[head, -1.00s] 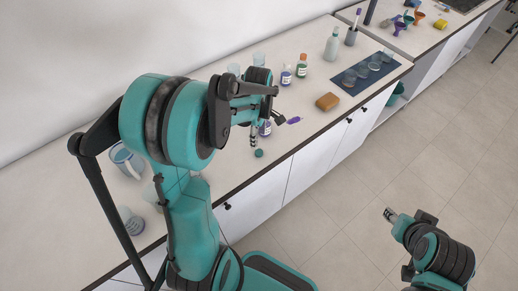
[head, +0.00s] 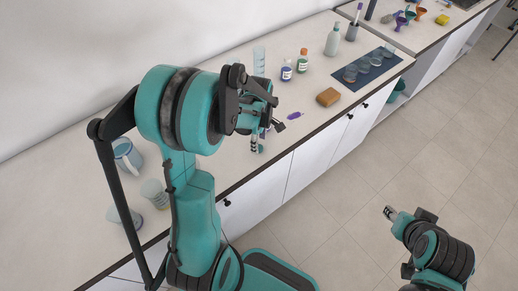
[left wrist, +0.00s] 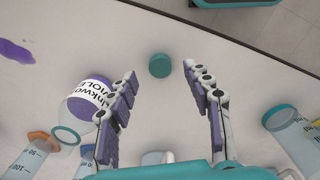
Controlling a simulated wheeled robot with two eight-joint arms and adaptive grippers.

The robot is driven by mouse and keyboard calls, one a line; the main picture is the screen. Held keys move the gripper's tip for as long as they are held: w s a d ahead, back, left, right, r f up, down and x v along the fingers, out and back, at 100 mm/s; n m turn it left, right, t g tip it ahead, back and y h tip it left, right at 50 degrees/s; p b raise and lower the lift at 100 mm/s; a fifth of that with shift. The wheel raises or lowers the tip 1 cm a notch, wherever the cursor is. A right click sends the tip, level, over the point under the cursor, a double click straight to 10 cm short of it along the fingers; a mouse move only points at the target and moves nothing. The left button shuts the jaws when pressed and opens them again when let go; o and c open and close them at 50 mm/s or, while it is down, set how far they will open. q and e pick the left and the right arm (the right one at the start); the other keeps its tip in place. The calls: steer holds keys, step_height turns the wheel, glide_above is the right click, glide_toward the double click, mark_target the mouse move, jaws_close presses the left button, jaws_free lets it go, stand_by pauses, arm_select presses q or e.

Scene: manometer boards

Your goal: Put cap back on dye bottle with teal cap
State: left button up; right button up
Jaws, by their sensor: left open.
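The loose teal cap (left wrist: 159,65) lies on the counter in the left wrist view, between and just beyond my left fingertips. In the head view the cap (head: 261,148) is partly hidden by my left gripper (head: 256,142). That gripper is open and empty, and its fingers also show in the left wrist view (left wrist: 160,74). The dye bottle (left wrist: 90,97), with a white and purple label and an uncapped neck, stands just left of the left finger. In the head view it is mostly hidden behind the gripper. My right gripper (head: 390,212) is over the floor, its fingers too small to judge.

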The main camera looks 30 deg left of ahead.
arm_select(q)
step_height(320, 180, down, 3)
steer(key=shift+r, duration=0.2)
steer(key=c, duration=0.8)
steer(key=shift+r, duration=0.15)
steer(key=r, duration=0.2)
steer(key=r+p, duration=0.1)
steer(key=r, duration=0.1)
steer(key=shift+d+r, duration=0.2)
steer(key=shift+r, duration=0.05)
steer(key=s+d+r, duration=0.1)
steer(key=d+r, duration=0.1)
steer(key=d, duration=0.1)
steer(key=s+d+r+p, duration=0.1)
steer(key=s+d+r, duration=0.1)
steer(key=d, duration=0.2)
steer(key=s+d+r+p, duration=0.1)
steer(key=d+r, duration=0.1)
steer(key=d, duration=0.1)
steer(key=shift+s+d+r, duration=0.15)
steer(key=shift+s+d, duration=0.05)
steer(key=shift+s, duration=0.15)
